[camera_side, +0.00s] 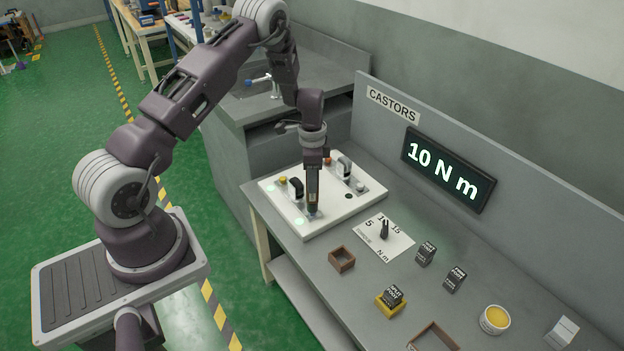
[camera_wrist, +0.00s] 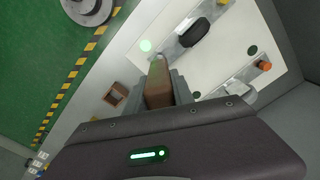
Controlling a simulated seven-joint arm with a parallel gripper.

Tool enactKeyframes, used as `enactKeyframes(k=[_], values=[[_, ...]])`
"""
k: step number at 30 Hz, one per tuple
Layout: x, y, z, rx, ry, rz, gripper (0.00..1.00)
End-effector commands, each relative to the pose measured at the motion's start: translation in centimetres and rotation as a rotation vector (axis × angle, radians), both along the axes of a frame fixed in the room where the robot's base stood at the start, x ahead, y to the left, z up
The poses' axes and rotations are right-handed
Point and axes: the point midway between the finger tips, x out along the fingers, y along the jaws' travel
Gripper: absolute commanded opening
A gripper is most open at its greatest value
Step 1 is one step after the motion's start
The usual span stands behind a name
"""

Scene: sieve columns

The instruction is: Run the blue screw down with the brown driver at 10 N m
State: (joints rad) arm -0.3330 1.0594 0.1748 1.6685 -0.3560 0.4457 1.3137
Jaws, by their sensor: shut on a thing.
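My gripper (camera_side: 313,172) is shut on the brown driver (camera_wrist: 158,84) and points straight down over the white plate (camera_side: 336,214). The driver's lower end reaches a metal bracket near the plate's front corner in the side view. I cannot make out a blue screw; the driver and gripper may cover it. The display (camera_side: 447,170) reads "10 N m". The dial (camera_side: 384,231) is marked 5, 10 and 15, and its black pointer stands upright near the 10.
Black castors (camera_side: 296,187) sit on the plate, with a yellow screw (camera_side: 283,179) and an orange one (camera_wrist: 264,65). An empty brown holder (camera_side: 341,258) stands in front. Small black labelled blocks (camera_side: 426,252), a yellow tray (camera_side: 390,305) and a round tub (camera_side: 495,319) stand to the right.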

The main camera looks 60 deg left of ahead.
Motion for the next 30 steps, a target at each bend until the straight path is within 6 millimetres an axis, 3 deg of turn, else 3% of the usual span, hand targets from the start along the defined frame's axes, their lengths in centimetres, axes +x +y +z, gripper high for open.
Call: enactKeyframes(k=[18, 30], values=[[0.1, 0.0, 6.2, 0.001, -0.003, 0.000, 0.00], [0.1, 0.0, 7.0, 0.000, -0.001, 0.000, 0.00]])
